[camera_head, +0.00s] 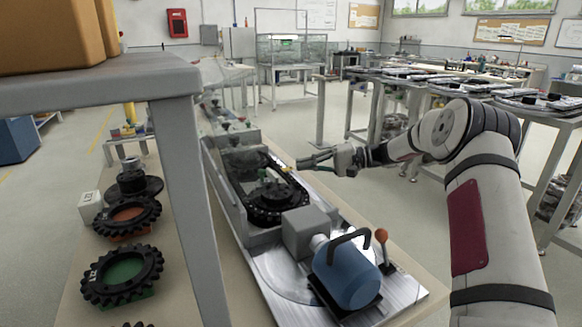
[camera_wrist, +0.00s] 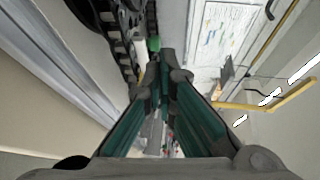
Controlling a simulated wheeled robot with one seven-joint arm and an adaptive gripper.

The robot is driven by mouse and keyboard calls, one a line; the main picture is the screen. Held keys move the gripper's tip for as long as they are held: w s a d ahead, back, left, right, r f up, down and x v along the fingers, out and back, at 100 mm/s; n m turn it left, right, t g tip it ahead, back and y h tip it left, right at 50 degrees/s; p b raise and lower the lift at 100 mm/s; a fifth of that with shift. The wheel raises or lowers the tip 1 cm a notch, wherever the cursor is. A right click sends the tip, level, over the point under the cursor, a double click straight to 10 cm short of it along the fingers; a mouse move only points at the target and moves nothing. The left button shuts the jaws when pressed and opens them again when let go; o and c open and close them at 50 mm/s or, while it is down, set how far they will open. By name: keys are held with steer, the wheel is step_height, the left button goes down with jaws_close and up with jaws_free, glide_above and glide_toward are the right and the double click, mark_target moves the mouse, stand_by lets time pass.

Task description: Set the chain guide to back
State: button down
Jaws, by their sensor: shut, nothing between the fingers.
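A black chain (camera_head: 278,208) runs round a dark sprocket in the long grey machine on the bench. A small green upright part (camera_head: 264,178) stands above the sprocket; I cannot tell whether it belongs to the chain guide. My gripper (camera_head: 302,163) is at the machine's right side, pointing left, just right of the chain. In the wrist view, my gripper (camera_wrist: 163,68) has its teal fingers drawn together at the tips, with nothing between them. The chain (camera_wrist: 122,35) runs along the left there, and a green part (camera_wrist: 152,45) shows just beyond the fingertips. I cannot tell whether they touch.
A blue motor (camera_head: 347,272) and a red-knobbed lever (camera_head: 382,247) sit at the machine's near end. Loose sprockets (camera_head: 122,275) and a white block (camera_head: 90,206) lie on the bench at left. A grey shelf (camera_head: 100,88) with cardboard boxes (camera_head: 55,35) overhangs the left side.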

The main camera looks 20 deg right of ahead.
steer(key=shift+v, duration=2.7)
